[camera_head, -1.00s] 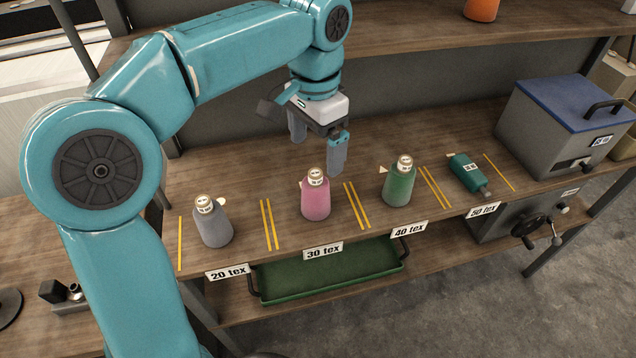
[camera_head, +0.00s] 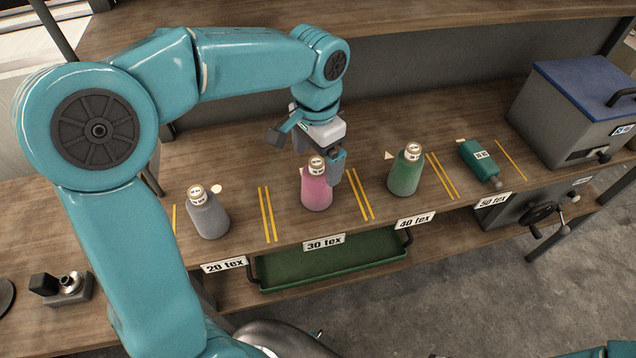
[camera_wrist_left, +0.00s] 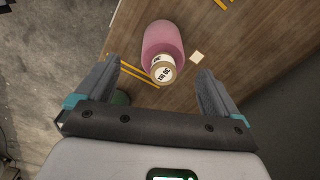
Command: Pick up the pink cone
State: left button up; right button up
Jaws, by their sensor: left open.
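The pink cone (camera_head: 316,190) stands upright on the wooden shelf behind the "30 tex" label (camera_head: 324,243), between yellow stripes. Its pale top carries a small printed label. My left gripper (camera_head: 322,168) is open just behind and above the cone, and one finger shows at the cone's right side. In the left wrist view the cone (camera_wrist_left: 163,45) lies ahead, between and beyond the two open fingers (camera_wrist_left: 158,85), with its labelled top toward me. Nothing is between the fingertips. My right gripper is not in view.
A grey cone (camera_head: 207,214) stands to the left and a green cone (camera_head: 405,172) to the right. A dark green cone (camera_head: 479,161) lies on its side farther right. A grey box with blue lid (camera_head: 580,105) stands at the right end. A green tray (camera_head: 330,264) sits below.

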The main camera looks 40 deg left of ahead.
aim_at(317, 173)
pick_arm(q)
jog(key=shift+s+a+f, duration=0.15)
jog(key=shift+f, duration=0.45)
jog(key=f, duration=0.2)
jog(key=w+f, duration=0.1)
jog(key=f, duration=0.1)
jog(key=shift+s+f, duration=0.2)
jog(key=shift+f, duration=0.1)
jog(key=c, duration=1.3)
